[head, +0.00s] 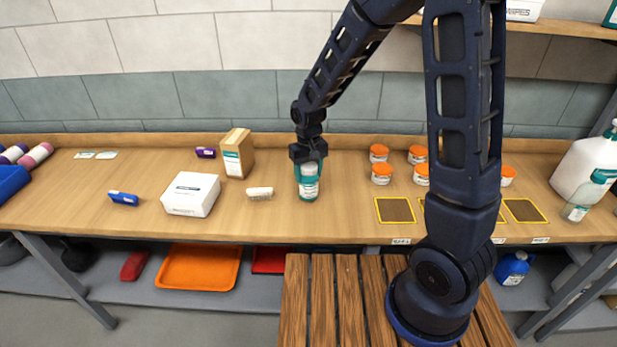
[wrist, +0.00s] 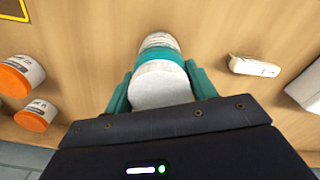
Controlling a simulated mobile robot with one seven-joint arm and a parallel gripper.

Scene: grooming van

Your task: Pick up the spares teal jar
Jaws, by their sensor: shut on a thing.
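The teal jar (head: 308,188) is white with a teal band and a pale flat lid, and looks upright at the middle of the wooden counter. It also shows in the wrist view (wrist: 163,86), lid toward the camera. My gripper (head: 308,168) comes down from above and is shut on the jar, with a teal finger on each side. In the wrist view the fingers (wrist: 158,88) press against its sides. I cannot tell whether its base touches the counter.
Several orange-lidded jars (head: 382,173) stand to the right, behind yellow-edged dark squares (head: 395,210). A large white pump bottle (head: 585,170) is at far right.

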